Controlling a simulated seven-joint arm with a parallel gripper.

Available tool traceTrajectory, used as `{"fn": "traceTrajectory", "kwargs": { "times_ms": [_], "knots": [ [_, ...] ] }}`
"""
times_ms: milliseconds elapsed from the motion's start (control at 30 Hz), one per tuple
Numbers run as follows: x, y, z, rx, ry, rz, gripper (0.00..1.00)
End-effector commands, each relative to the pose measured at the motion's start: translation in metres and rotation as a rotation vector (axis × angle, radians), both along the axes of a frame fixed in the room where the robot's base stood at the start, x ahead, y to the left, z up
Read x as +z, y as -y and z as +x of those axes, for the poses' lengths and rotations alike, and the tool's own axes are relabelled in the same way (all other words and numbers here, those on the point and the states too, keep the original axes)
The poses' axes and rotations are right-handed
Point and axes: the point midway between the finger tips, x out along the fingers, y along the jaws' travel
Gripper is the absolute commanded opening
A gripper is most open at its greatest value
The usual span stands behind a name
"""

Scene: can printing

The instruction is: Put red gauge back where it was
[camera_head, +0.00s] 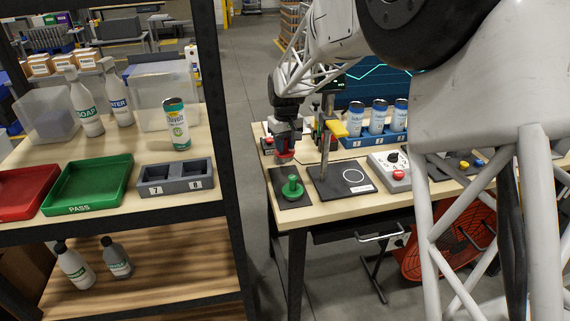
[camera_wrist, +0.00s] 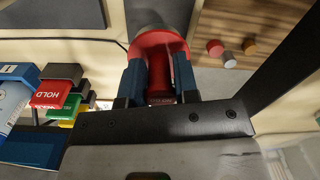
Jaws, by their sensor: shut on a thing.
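My gripper (camera_head: 286,136) is over the left end of the workbench, shut on the red gauge (camera_head: 285,156). In the wrist view the red gauge (camera_wrist: 157,42), with a round flange and a handle, sits between the two blue fingers of my gripper (camera_wrist: 160,82). The green gauge (camera_head: 292,189) stands upright on a dark mat (camera_head: 303,202), nearer the front edge than the red one. The red gauge appears close to the far end of this mat; I cannot tell whether it touches anything.
A dark stand with a white ring (camera_head: 354,175) is right of the mat, with a control box (camera_head: 391,172) beyond it. Several cans in a blue rack (camera_head: 375,138) stand behind. The left shelf holds a green tray (camera_head: 90,184), a grey two-slot holder (camera_head: 176,179) and a can (camera_head: 176,127).

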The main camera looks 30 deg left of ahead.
Motion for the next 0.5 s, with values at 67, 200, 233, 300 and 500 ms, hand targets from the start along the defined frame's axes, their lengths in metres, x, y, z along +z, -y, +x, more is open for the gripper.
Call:
{"fn": "traceTrajectory", "kwargs": {
  "times_ms": [67, 200, 233, 300, 500],
  "knots": [
    [-0.012, 0.0, 0.0, 0.0, -0.001, -0.002, 0.02],
    [-0.026, 0.0, 0.0, 0.0, -0.001, -0.001, 0.02],
    [-0.028, 0.0, 0.0, 0.0, -0.001, -0.001, 0.02],
    [-0.03, 0.0, 0.0, 0.0, -0.001, -0.001, 0.02],
    [-0.03, 0.0, 0.0, 0.0, 0.0, 0.0, 0.02]
  ]
}}
